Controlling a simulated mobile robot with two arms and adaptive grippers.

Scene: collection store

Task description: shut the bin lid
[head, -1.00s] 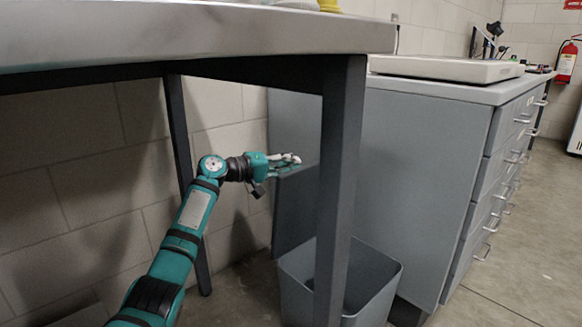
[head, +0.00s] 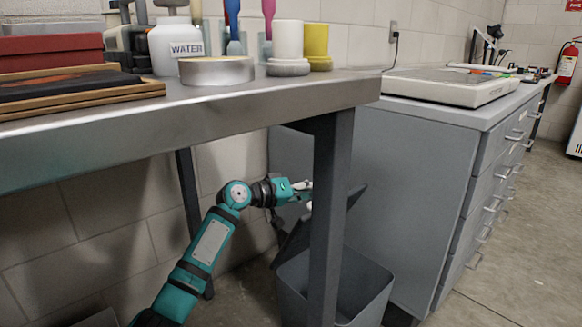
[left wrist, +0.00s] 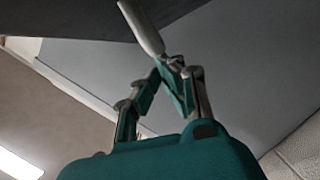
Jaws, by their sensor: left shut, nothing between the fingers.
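The grey bin (head: 370,290) stands open on the floor, partly behind a table leg. Its dark grey lid (head: 293,243) is tilted up at the bin's back edge, with a corner showing to the right of the leg; the leg hides its middle. My left gripper (head: 307,190) is shut and empty, under the table at the upper back side of the lid. The leg is close to its fingertips, and I cannot tell whether they touch the lid. In the left wrist view the closed fingers (left wrist: 142,25) point towards a dark surface. My right gripper is not in view.
The steel table (head: 230,115) is above my left arm, with its leg (head: 328,220) in front of the bin. A white bottle (head: 176,45), cups and trays stand on top. A grey drawer cabinet (head: 415,180) is right of the bin. The floor at right is clear.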

